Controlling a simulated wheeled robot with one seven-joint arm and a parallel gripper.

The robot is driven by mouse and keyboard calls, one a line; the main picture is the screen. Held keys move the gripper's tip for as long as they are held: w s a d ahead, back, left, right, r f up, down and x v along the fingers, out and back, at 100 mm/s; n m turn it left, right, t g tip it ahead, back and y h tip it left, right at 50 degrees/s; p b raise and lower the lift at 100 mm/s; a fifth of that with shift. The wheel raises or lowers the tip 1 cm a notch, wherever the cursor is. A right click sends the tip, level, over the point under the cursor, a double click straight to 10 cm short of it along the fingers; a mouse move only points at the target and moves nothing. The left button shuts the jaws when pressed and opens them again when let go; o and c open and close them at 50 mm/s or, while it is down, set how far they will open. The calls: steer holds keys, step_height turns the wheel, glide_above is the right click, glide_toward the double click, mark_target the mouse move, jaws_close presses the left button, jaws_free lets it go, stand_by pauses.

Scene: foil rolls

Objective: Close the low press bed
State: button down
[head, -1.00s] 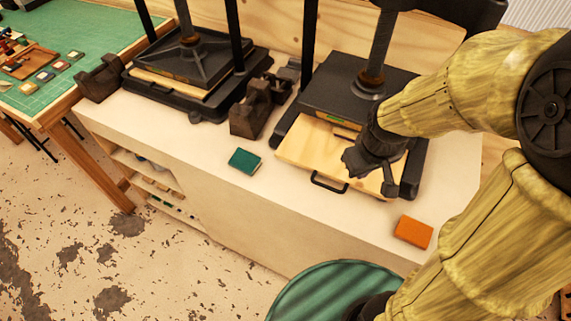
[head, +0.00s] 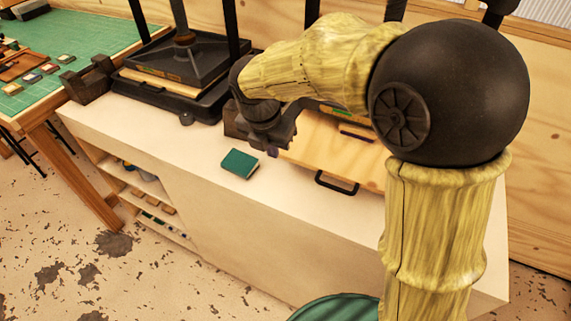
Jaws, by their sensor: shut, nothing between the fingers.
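A pale wooden press bed (head: 335,158) with a black bar handle (head: 337,184) sticks out from the right-hand press on the white counter. My arm hides most of that press and the bed's right end. The left-hand press (head: 185,65) has a light board edge showing under its black plate. My gripper (head: 272,150) is shut and empty, pointing down at the left front corner of the pulled-out bed. I cannot tell whether it touches the bed.
A green block (head: 240,163) lies on the white counter (head: 200,165) just left of and below my gripper. A dark tape dispenser (head: 90,82) stands at the counter's left end. A round green top (head: 335,308) is at the bottom.

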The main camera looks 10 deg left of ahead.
mark_target(300, 142)
steer(key=shift+d, duration=0.15)
steer(key=w+d+f, duration=0.2)
steer(key=w+f, duration=0.4)
steer(key=f, duration=0.3)
steer(key=shift+f, duration=0.3)
steer(key=shift+d+p, duration=0.1)
steer(key=shift+p, duration=0.2)
steer(key=w+d+p, duration=0.1)
steer(key=w, duration=0.1)
steer(key=w+p, duration=0.2)
steer(key=w, duration=0.1)
steer(key=w+d+p, duration=0.1)
steer(key=w+p, duration=0.1)
steer(key=shift+w+d+r, duration=0.15)
steer(key=shift+w+d, duration=0.25)
steer(key=shift+w, duration=0.15)
steer(key=shift+s, duration=0.15)
